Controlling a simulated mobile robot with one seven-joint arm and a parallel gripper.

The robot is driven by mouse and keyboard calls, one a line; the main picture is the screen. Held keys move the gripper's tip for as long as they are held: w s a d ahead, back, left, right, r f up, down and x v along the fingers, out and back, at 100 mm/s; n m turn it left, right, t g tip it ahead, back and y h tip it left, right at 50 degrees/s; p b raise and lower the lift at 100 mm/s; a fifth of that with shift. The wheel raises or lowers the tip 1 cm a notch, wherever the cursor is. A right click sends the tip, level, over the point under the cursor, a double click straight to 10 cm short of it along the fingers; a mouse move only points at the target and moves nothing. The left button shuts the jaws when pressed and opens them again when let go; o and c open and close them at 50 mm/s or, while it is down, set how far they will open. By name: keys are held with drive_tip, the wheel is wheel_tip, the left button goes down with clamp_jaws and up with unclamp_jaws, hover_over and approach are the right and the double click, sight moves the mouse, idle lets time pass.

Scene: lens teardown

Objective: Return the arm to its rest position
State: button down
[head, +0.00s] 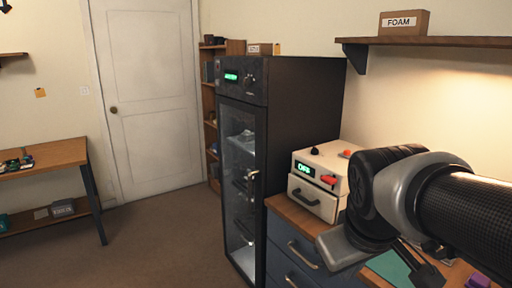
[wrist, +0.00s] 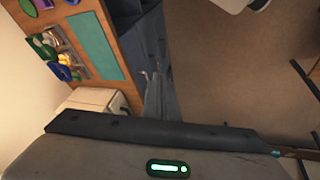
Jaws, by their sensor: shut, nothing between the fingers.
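My gripper (head: 428,272) is at the lower right of the head view, at the end of my raised black and grey arm. Its dark fingers are close together and hold nothing. They are over the worktop, in front of the teal mat (head: 388,268); their height above it is hard to judge. In the wrist view, a dark grey body with a green light fills the bottom, and the teal mat (wrist: 94,46) lies on the wooden worktop (wrist: 122,32). My arm hides much of the worktop in the head view.
A white drawer unit (head: 318,190) reading OFF stands on the worktop, left of my arm. A tall dark glass-door cabinet (head: 300,100) is beyond it. A shelf (head: 440,42) with a FOAM box (head: 404,22) is above. Open floor (head: 150,235) lies left.

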drive_tip(key=s+a+m+y, duration=0.1)
drive_tip(key=s+a+m, duration=0.15)
drive_tip(key=s, duration=0.25)
wheel_tip(320, 180, up, 13)
drive_tip(key=p, duration=1.2)
drive_tip(key=shift+d+f+m+t, duration=0.15)
drive_tip(key=shift+d+m+t, duration=0.1)
drive_tip(key=shift+m+t, duration=0.2)
drive_tip(key=shift+d, duration=0.1)
